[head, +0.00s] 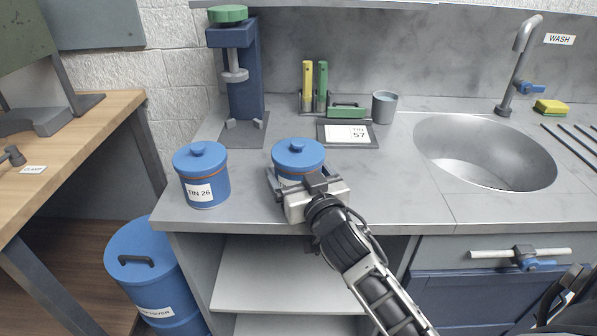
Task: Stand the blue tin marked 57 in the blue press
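A blue lidded tin (298,153) is near the counter's front edge, mid-view. Its label is mostly hidden, so I cannot read its number. My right gripper is not in view; only part of my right arm shows at the lower right edge.
A similar blue tin marked TIN 26 (202,178) stands at the left. A grey plate marked TIN 57 (365,142) lies behind the held-side tin. Counter between tin and press is clear.

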